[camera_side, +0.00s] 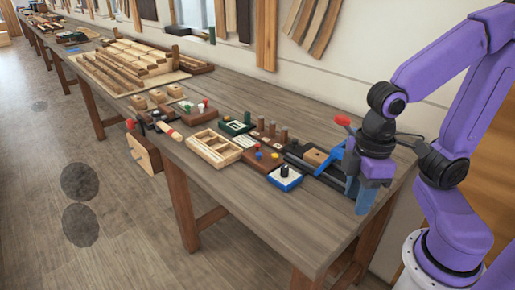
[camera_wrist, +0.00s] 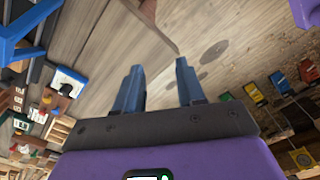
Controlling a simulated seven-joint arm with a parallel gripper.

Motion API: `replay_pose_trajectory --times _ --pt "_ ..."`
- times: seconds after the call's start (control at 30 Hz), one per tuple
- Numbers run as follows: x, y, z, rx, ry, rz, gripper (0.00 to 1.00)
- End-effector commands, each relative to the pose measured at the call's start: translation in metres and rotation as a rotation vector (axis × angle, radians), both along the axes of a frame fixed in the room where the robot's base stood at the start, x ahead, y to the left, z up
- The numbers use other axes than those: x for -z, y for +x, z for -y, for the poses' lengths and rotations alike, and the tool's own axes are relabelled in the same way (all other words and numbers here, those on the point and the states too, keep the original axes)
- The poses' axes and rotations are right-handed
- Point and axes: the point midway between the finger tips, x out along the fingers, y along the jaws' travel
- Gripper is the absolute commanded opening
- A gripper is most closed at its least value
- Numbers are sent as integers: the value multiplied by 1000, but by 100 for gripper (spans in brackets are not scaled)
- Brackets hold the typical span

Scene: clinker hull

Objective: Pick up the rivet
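I cannot make out a rivet for certain in either view. In the side view a blue-edged tray (camera_side: 285,179) with a dark knob (camera_side: 284,170) stands near the bench's front edge, and a brown block (camera_side: 262,158) with small coloured knobs sits just left of it. My gripper (camera_side: 363,203) is at the right end of the bench, to the right of these, with its blue fingers pointing down. In the wrist view my gripper (camera_wrist: 159,66) has its two blue fingers apart with nothing between them. The blue-edged tray also shows in the wrist view (camera_wrist: 68,82).
The long wooden bench (camera_side: 300,222) is bare at its front right. Wooden trays (camera_side: 213,148), a green tray (camera_side: 237,127) and a block with upright pegs (camera_side: 268,134) crowd its middle. A red-tipped lever (camera_side: 342,121) and a blue frame (camera_side: 329,160) stand close to my gripper.

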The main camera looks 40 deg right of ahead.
Motion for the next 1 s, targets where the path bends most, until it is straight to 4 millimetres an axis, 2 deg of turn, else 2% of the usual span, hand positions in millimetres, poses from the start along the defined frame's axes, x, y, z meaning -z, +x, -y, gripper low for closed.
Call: replay_pose_trajectory --times 0.1,0.23,0.5,0.77,1.0 --pt "-12 37 -18 215 0 -4 39" --pt "-25 82 -32 472 -1 -9 39" --pt "-44 178 -40 997 0 -18 39" --pt "-55 269 -20 1502 1 -25 39" --pt "-58 341 23 1970 3 -32 39"
